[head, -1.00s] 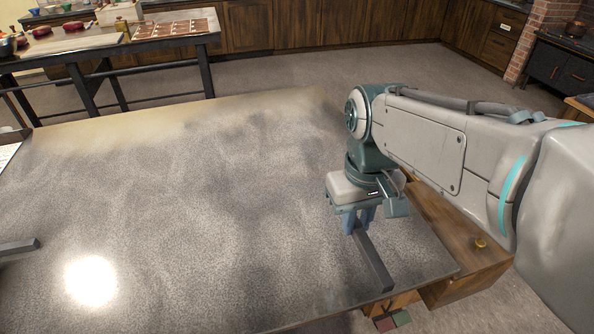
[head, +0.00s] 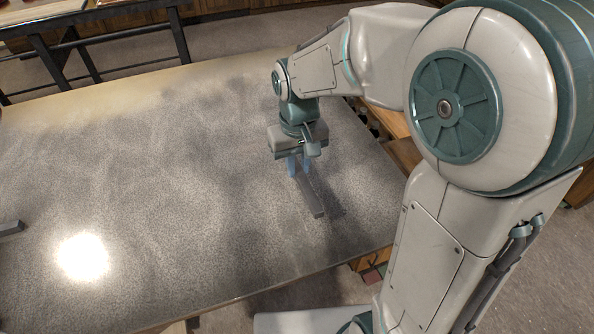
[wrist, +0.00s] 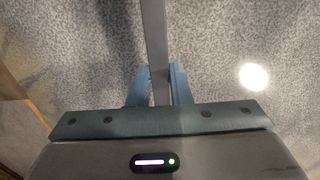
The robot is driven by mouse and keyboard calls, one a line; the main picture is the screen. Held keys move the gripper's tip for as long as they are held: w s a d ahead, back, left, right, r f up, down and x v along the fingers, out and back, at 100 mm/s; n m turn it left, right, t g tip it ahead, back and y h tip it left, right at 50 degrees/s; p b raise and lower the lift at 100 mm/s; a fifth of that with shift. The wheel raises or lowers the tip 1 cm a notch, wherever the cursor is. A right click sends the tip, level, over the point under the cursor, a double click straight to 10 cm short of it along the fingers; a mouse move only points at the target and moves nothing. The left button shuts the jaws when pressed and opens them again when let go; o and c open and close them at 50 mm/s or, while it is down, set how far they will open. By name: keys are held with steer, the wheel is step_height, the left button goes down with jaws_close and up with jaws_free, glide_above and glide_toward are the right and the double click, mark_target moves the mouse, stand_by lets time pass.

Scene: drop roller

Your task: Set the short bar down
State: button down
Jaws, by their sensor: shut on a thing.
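A dark grey short bar (head: 311,196) is held in my gripper (head: 299,168) over the right part of the speckled grey table (head: 180,180). My gripper points down with its blue fingers shut on the bar near one end. The bar reaches from the fingers toward the front of the table. In the wrist view the bar (wrist: 155,40) runs up from between the two fingers (wrist: 155,85) to the top edge of the picture. I cannot tell whether the bar touches the table top.
Another dark grey bar (head: 10,228) lies at the table's left, cut off by the picture edge. The table between is clear. Wooden drawers (head: 400,155) stand beyond the table's right edge. A dark-framed bench (head: 95,30) stands at the back left.

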mark_target(298, 168)
steer(key=shift+w+f, duration=0.1)
steer(key=shift+f, duration=1.9)
steer(key=shift+f, duration=0.15)
steer(key=shift+f, duration=0.1)
steer(key=c, duration=1.3)
jaws_free()
step_height(298, 168, up, 12)
steer(key=shift+r, duration=0.2)
steer(key=s+d+f+m+t, duration=0.1)
steer(key=s+d, duration=0.2)
steer(key=s, duration=0.1)
steer(key=s+d+f+m+t, duration=0.1)
steer(key=s+d, duration=0.3)
steer(key=s+d+f+m+t, duration=0.1)
steer(key=s+d, duration=0.3)
steer(key=s, duration=0.1)
steer(key=shift+f, duration=0.15)
